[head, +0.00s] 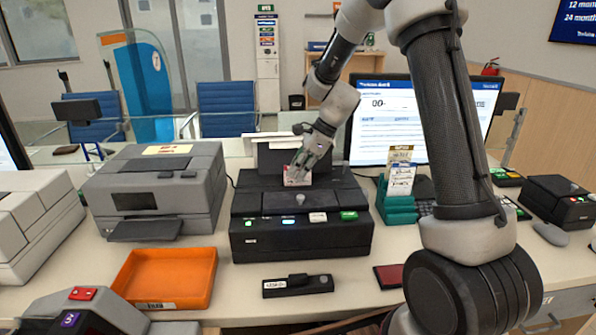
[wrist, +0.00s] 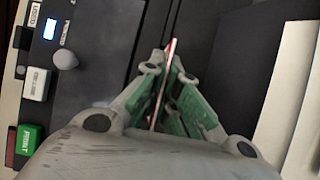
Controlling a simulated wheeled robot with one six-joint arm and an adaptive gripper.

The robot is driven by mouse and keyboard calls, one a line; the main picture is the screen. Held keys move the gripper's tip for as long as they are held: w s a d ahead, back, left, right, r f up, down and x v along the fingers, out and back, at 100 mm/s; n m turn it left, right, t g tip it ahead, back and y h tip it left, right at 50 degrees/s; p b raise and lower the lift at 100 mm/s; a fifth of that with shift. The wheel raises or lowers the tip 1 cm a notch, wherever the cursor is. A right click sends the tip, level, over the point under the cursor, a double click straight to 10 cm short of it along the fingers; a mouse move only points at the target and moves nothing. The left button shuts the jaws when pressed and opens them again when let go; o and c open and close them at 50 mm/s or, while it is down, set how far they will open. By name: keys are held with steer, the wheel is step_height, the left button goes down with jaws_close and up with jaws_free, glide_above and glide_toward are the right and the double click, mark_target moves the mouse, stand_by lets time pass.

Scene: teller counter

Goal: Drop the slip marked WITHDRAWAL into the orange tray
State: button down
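My gripper (head: 303,166) is over the black printer. Its fingers are closed on a thin slip (head: 297,177), pale with reddish print, too small to read. In the wrist view my gripper (wrist: 168,75) shows green pads on both sides of the slip (wrist: 164,75), which is seen edge-on. The slip stands upright at the printer's top slot area; I cannot tell whether it is still in the slot. The orange tray (head: 207,291) lies at the counter's front left, and looks empty. No WITHDRAWAL marking is readable.
The black printer (head: 301,238) has buttons on its front. A grey printer (head: 205,190) stands behind the tray. A black stamp-like device (head: 298,286) lies in front. A teal holder with slips (head: 397,208) and a monitor (head: 425,120) stand right. A dark red booklet (head: 389,276) lies nearby.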

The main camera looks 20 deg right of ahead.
steer(key=shift+r, duration=0.1)
stand_by(0.3)
steer(key=shift+r, duration=5.65)
